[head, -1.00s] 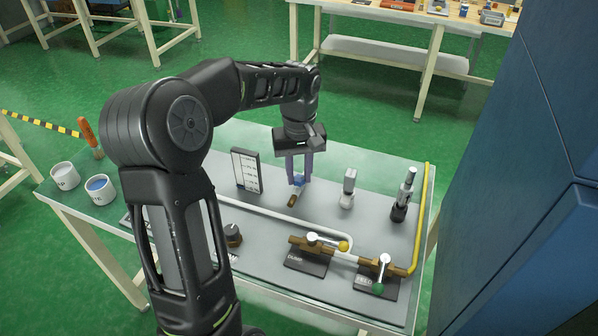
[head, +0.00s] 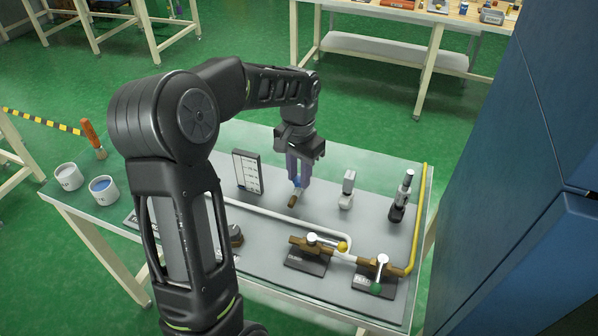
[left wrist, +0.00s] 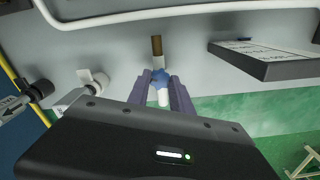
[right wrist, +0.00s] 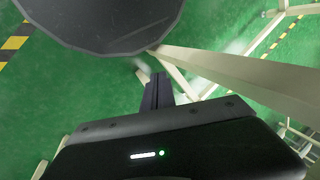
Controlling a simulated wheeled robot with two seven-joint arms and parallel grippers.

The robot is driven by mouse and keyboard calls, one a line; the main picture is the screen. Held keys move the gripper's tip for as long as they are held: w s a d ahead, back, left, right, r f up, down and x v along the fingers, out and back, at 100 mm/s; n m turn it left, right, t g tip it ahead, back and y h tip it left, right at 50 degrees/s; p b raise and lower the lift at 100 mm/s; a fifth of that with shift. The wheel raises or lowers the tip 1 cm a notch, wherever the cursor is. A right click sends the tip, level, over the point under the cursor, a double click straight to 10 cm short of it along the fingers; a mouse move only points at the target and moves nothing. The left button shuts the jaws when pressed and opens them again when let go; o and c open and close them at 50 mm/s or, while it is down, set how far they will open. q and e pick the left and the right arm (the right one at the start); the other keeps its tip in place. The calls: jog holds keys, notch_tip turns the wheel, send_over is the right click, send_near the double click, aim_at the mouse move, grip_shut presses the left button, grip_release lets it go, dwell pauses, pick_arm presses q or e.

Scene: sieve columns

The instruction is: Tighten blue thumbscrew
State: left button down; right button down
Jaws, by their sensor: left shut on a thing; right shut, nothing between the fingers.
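The blue thumbscrew (left wrist: 160,78) sits on a small fitting with a brown end (left wrist: 156,46) and a white part below it in the left wrist view. My left gripper (left wrist: 162,90) is shut on the thumbscrew, one purple-grey finger on each side. In the head view my left gripper (head: 298,172) points down at this fitting (head: 293,199), and its fingers hide most of the blue. My right gripper (right wrist: 157,92) shows only in the right wrist view. It is shut and empty, over green floor beside pale table legs.
A white label board (head: 247,171) stands left of the fitting. A small grey-white fitting (head: 347,190) and a black-based one (head: 402,196) stand to the right. Two lever valves, yellow-tipped (head: 318,243) and green-tipped (head: 378,274), lie in front. Two cups (head: 103,189) are at the left edge.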

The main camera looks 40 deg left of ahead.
aim_at(299, 179)
pick_arm(q)
jog(key=m, duration=0.3)
jog(key=shift+m+p, duration=0.3)
jog(key=shift+m, duration=0.1)
jog(key=shift+m+p, duration=0.3)
jog(key=shift+m, duration=1.5)
jog(key=c, duration=1.1)
grip_release()
jog(key=shift+c, duration=0.2)
jog(key=shift+r, duration=3.9)
